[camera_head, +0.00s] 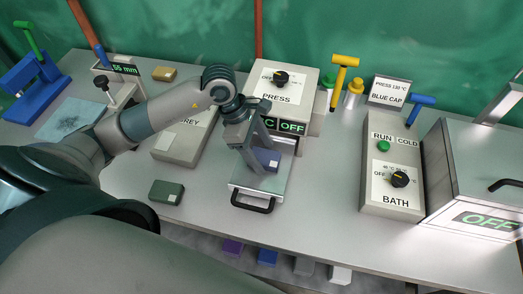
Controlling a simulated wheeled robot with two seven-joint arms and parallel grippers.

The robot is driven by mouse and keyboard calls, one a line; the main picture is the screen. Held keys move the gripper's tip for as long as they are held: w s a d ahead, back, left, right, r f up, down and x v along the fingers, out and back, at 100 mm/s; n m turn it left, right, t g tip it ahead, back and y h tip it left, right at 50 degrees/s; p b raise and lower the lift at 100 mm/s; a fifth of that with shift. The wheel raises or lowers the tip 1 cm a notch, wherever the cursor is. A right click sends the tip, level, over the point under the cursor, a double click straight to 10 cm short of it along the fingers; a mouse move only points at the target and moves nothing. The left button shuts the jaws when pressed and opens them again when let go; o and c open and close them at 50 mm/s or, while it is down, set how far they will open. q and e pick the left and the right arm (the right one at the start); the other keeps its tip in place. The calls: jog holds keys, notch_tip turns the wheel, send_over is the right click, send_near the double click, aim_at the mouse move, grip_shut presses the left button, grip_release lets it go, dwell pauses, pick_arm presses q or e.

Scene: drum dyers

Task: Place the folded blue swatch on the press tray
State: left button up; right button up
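The folded blue swatch (268,160), a small dark blue block with a pale label, is at the press tray (272,186). The tray is a light metal plate with a black handle, pulled out in front of the press (284,85). My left gripper (263,159) points down over the tray, its fingers apart with the swatch at their tips. Whether they touch it or stand clear of it I cannot tell. The fingers hide part of the swatch, and I cannot tell whether it rests fully on the plate. My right gripper is out of view.
A dark green block (167,192) lies left of the tray. A grey box (183,142) stands behind my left forearm. The bath control box (393,172) and a metal bath (475,175) stand at right. The table between tray and bath box is clear.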

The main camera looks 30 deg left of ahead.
pick_arm(q)
jog(key=shift+r, duration=0.15)
jog(key=shift+a+r, duration=0.1)
jog(key=shift+a, duration=0.05)
jog(key=b+v, duration=0.4)
jog(key=v, duration=0.7)
jog(key=shift+r, duration=0.35)
